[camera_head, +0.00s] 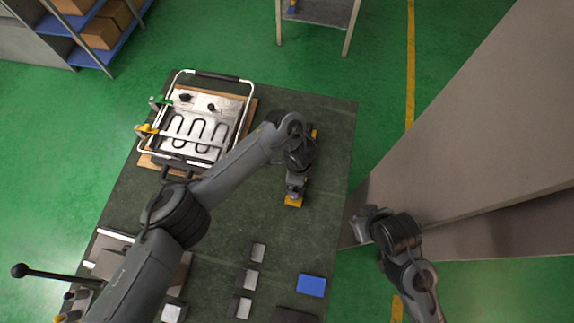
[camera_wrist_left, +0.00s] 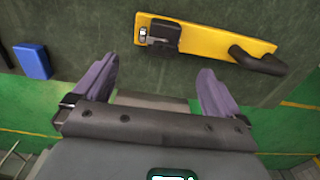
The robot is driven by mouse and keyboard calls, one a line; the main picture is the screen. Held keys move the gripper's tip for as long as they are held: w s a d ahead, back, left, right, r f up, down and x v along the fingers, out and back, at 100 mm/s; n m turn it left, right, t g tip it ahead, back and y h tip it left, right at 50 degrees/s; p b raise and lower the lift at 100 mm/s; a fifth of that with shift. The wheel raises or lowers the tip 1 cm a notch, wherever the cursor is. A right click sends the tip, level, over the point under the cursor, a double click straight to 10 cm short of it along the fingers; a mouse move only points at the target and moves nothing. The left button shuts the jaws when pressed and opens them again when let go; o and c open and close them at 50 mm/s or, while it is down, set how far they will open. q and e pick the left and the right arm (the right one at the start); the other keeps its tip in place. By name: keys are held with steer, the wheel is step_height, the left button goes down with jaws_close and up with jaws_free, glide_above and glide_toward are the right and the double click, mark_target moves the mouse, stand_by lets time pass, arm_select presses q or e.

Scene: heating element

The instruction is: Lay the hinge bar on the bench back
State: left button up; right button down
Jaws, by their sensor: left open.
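The hinge bar, a yellow bar with a black block and a black curved handle, lies flat on the dark green bench in the left wrist view (camera_wrist_left: 200,42). In the head view its yellow end (camera_head: 293,201) shows beside my left wrist, which hides most of it. My left gripper (camera_wrist_left: 157,90) is open, with its two fingers apart and nothing between them. The bar is beyond the fingertips and apart from them. In the head view my left gripper (camera_head: 296,186) is over the right part of the bench (camera_head: 235,215). My right gripper (camera_head: 365,220) is off the bench's right edge; its fingers are unclear.
A heating-element plate in a white frame (camera_head: 247,115) stands at the bench's upper left. A blue block (camera_head: 311,285) and several small grey blocks (camera_head: 250,279) lie near the front. A lever with a black knob (camera_head: 19,271) is at left. A large grey panel (camera_head: 470,150) stands at right.

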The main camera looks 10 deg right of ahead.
arm_select(q)
steer(key=s+d+r+n+t+h, duration=0.2)
steer(key=s+d+r+n+h, duration=0.15)
steer(key=s+d+h, duration=0.45)
steer(key=w+a+r+n+t+y, duration=0.1)
steer(key=a+n+t+y, duration=0.1)
steer(key=a+n, duration=0.45)
steer(key=w+a+r+n+t+y, duration=0.1)
steer(key=w+a+n+y, duration=0.15)
steer(key=a, duration=0.65)
steer(key=s+a+n+y, duration=0.1)
steer(key=s+a+n, duration=0.1)
steer(key=s+a, duration=0.2)
steer(key=s+a+r+n+g+y, duration=0.1)
steer(key=s+a+n, duration=0.2)
steer(key=a, duration=0.8)
steer(key=s+a+r+n+y, duration=0.1)
steer(key=s+a+n, duration=0.2)
steer(key=s+a, duration=0.2)
steer(key=shift+s+a+r, duration=0.15)
steer(key=shift+s+a, duration=0.1)
steer(key=shift+a, duration=1)
step_height(320, 180, up, 12)
steer(key=p, duration=1.2)
steer(key=shift+r, duration=0.2)
